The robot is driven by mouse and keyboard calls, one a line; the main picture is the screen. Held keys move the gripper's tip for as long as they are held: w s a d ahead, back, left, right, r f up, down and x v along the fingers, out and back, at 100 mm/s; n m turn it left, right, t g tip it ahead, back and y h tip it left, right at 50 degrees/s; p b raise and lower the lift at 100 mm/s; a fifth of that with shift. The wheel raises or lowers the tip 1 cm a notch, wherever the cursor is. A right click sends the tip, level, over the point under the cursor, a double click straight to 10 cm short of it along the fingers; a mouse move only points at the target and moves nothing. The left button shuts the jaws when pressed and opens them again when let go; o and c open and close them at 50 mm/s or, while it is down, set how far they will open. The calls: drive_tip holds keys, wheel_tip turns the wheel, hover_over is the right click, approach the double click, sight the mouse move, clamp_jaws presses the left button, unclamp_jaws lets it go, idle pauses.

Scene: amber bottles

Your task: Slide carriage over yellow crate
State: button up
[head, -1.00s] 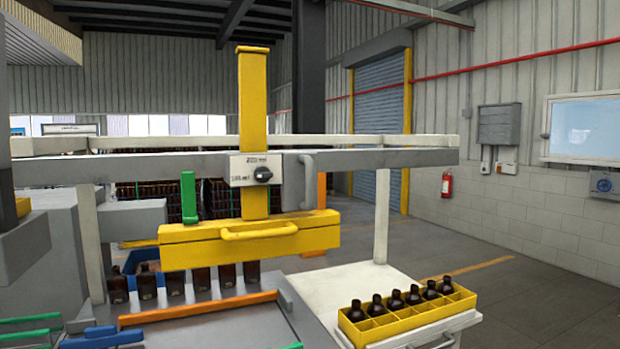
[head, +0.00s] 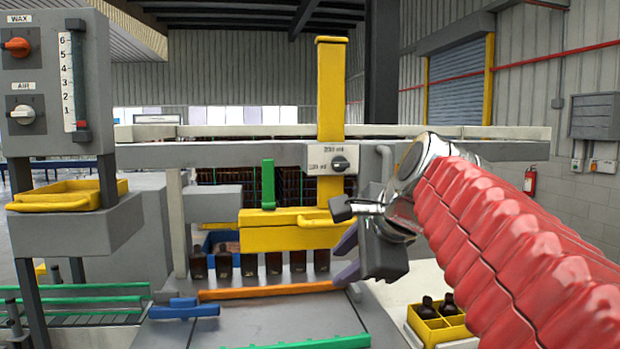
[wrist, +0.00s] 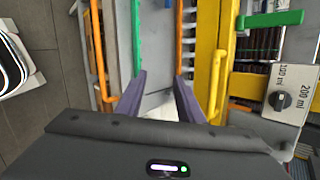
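The carriage is a yellow beam (head: 285,238) with a tall yellow post (head: 331,90) and a dial plate (head: 322,160), set on a grey rail. In the wrist view its yellow handle (wrist: 216,85) lies just right of my fingers, not between them. My gripper (head: 348,256) has two purple fingers, open and empty, beside the beam's right end; they also show apart in the wrist view (wrist: 160,95). The yellow crate (head: 437,325) stands at lower right with dark bottles in it, partly hidden by my arm. The carriage is left of the crate.
Several amber bottles (head: 250,264) show under the beam. An orange bar (head: 265,291) and a green bar (head: 310,342) cross the grey bench. A WAX/AIR panel (head: 50,80) stands at left above a yellow tray (head: 70,203). A green upright (head: 268,185) rises behind the beam.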

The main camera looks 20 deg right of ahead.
drive_tip(key=s+d+r+m+t+h, duration=0.1)
drive_tip(key=s+d+r+m+t, duration=0.1)
drive_tip(key=d+r+m+t, duration=0.6)
drive_tip(key=d+r+m, duration=0.5)
drive_tip(key=d+m, duration=0.2)
drive_tip(key=d, duration=0.1)
drive_tip(key=shift+d+r+t, duration=0.2)
drive_tip(key=shift+t, duration=0.1)
